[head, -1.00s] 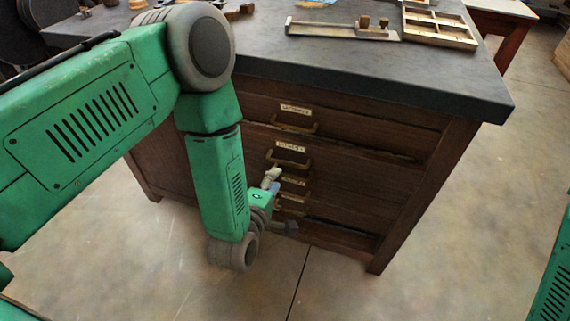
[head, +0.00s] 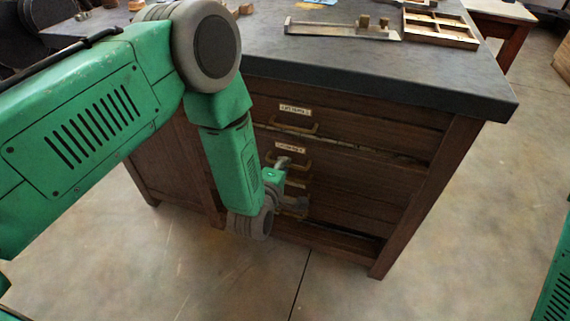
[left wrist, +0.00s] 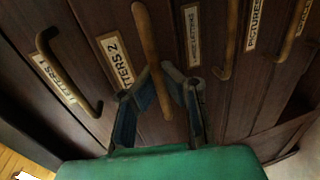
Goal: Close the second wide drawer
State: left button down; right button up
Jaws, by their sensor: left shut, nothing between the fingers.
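The wooden cabinet has a stack of wide drawers with labels and bar handles. The second drawer (head: 365,170) sits below the top drawer (head: 365,124). A pale strip along its upper edge suggests it stands slightly out; how far, I cannot tell. Its handle (left wrist: 146,40) and "LETTERS 2" label (left wrist: 115,61) show in the left wrist view. My left gripper (head: 294,207) is low before the drawer fronts, partly over the lower handles. In the left wrist view the gripper (left wrist: 165,72) is shut and empty, its fingers overlapping the second handle; contact is unclear. My right gripper is out of view.
The dark worktop (head: 400,70) overhangs the drawers. A metal-and-wood tool (head: 340,29) and a divided wooden tray (head: 440,28) lie on it. A dark gap (head: 340,237) shows low on the front. The floor (head: 470,230) to the right is clear.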

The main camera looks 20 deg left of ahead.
aim_at(289, 156)
pick_arm(q)
jog(key=shift+r+b+x, duration=0.1)
jog(key=shift+b+x, duration=0.2)
jog(key=shift+x, duration=0.6)
jog(key=shift+r+b+x, duration=0.15)
jog(key=shift+b+x, duration=0.1)
jog(key=shift+x, duration=0.7)
jog(key=c, duration=1.6)
grip_release()
jog(key=shift+c, duration=0.2)
jog(key=shift+r, duration=0.1)
jog(key=v, duration=1.1)
jog(key=shift+s, duration=0.45)
